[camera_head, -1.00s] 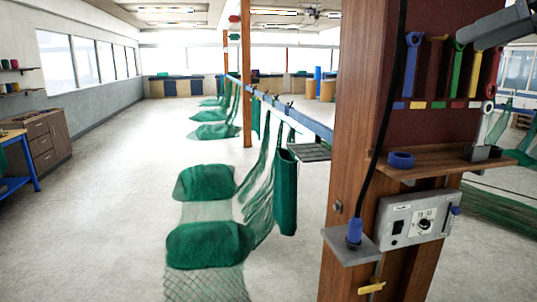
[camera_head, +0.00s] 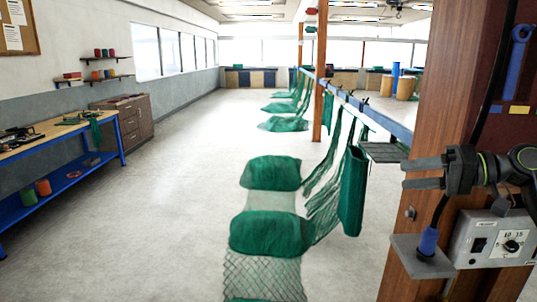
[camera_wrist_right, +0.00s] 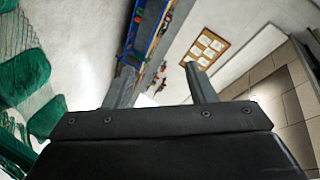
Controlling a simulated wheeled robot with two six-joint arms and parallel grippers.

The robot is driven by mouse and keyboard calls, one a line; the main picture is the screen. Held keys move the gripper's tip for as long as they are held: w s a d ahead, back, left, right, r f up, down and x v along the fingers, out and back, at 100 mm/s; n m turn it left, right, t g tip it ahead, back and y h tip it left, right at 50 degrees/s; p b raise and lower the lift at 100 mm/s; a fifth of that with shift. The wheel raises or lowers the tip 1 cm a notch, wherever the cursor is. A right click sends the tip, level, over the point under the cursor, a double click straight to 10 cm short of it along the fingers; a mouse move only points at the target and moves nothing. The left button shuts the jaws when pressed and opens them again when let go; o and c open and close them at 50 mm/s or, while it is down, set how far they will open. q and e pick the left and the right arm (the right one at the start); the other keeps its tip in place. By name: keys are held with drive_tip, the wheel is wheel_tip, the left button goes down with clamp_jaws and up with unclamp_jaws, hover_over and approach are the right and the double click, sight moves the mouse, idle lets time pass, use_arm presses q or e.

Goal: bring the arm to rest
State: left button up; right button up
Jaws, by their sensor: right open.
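My right gripper (camera_head: 424,173) comes in from the right in the head view, in front of the wooden post (camera_head: 430,110). Its two fingers point left and are apart, with nothing between them. In the right wrist view the two fingers (camera_wrist_right: 160,88) are spread and empty, with the floor, a blue bench and a wall behind them. My left gripper is not in view.
A control box (camera_head: 494,238) and a small shelf with a blue-handled tool (camera_head: 428,242) are on the post. Green nets (camera_head: 270,232) hang and lie in the middle. A blue workbench (camera_head: 60,150) stands at the left.

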drive_tip(key=w+a+f+m+g+y, duration=0.1)
drive_tip(key=a+f+m+g+y, duration=0.4)
drive_tip(key=a+f, duration=1.45)
drive_tip(key=w+d+f+t+h, duration=0.8)
drive_tip(key=w+t+h, duration=0.25)
drive_tip(key=w, duration=0.25)
drive_tip(key=w+d+r+n+t+h, duration=0.3)
drive_tip(key=d+r+n+t+h, duration=0.45)
drive_tip(key=d, duration=0.35)
drive_tip(key=s+d+f+m+g+h, duration=0.1)
drive_tip(key=s+f+g, duration=0.25)
drive_tip(key=f, duration=1.05)
drive_tip(key=s+d+f+m+g+h, duration=0.15)
drive_tip(key=s+f, duration=0.35)
drive_tip(key=f, duration=0.9)
drive_tip(key=s+f+g+b, duration=0.2)
drive_tip(key=s+f+g, duration=0.6)
drive_tip(key=s+f, duration=1.9)
drive_tip(key=s+a+f+g, duration=0.1)
drive_tip(key=s+f, duration=0.2)
drive_tip(key=s, duration=0.7)
drive_tip(key=s+a+f+m+g, duration=0.1)
drive_tip(key=s+f, duration=0.3)
drive_tip(key=s, duration=0.7)
drive_tip(key=s+a+f+m+g+y, duration=0.1)
drive_tip(key=s+a+f+g, duration=0.2)
drive_tip(key=s, duration=0.7)
drive_tip(key=shift+s+f, duration=0.3)
drive_tip(key=shift+f, duration=0.15)
